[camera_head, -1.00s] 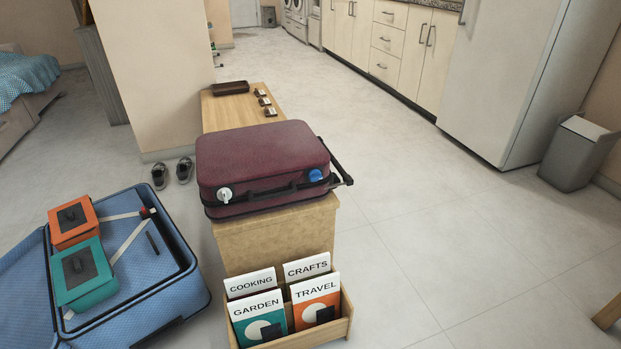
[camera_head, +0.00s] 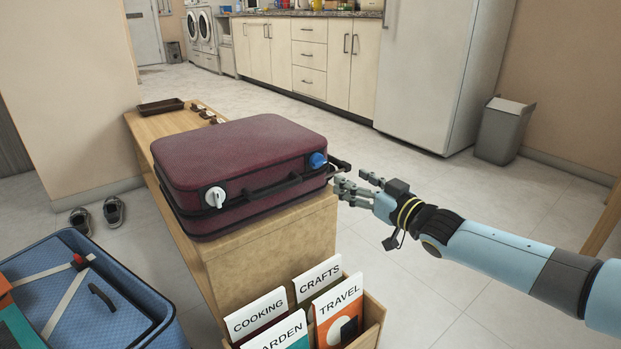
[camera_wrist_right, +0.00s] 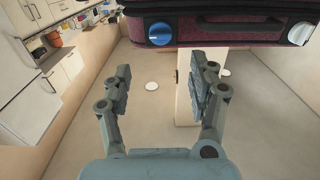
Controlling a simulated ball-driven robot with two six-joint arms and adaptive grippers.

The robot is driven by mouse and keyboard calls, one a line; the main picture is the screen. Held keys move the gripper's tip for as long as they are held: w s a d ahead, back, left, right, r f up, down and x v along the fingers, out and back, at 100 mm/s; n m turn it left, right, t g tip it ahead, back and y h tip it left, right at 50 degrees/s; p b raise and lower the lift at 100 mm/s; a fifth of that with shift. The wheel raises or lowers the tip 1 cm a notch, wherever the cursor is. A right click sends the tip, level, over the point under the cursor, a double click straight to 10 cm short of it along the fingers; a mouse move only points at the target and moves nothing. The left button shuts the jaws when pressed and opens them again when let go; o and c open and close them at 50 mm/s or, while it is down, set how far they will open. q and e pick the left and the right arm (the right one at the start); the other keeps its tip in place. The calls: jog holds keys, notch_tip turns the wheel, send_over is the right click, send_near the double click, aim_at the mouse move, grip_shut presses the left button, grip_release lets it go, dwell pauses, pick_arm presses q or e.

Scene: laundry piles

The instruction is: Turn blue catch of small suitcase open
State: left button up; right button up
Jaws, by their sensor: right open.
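The small maroon suitcase (camera_head: 237,165) lies closed on the wooden bench, its front side toward me. The blue catch (camera_head: 318,160) is on the right of that side and the white catch (camera_head: 215,197) on the left, with the dark handle between them. My right gripper (camera_head: 352,186) is open and empty, just right of the suitcase's front corner, near the blue catch but apart from it. In the right wrist view the blue catch (camera_wrist_right: 160,34) is at the top, beyond the open fingers (camera_wrist_right: 160,85). My left gripper is not in view.
The wooden bench (camera_head: 270,250) carries the suitcase and a dark tray (camera_head: 161,107). A rack of books (camera_head: 372,322) stands at its front end. An open blue suitcase (camera_head: 135,285) is at the lower left.

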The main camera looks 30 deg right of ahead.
aim_at(321, 162)
jog(key=w+b, duration=0.1)
jog(key=w, duration=0.2)
jog(key=w+b, duration=0.1)
jog(key=w, duration=0.3)
jog(key=w+a+b, duration=0.1)
jog(key=w, duration=0.2)
jog(key=shift+w, duration=0.4)
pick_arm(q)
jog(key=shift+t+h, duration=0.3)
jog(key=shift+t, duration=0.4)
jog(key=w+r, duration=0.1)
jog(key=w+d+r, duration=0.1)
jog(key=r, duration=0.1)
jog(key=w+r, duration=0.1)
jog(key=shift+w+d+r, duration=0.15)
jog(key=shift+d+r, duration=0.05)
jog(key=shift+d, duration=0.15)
pick_arm(e)
jog(key=c, duration=1.2)
jog(key=shift+o, duration=0.2)
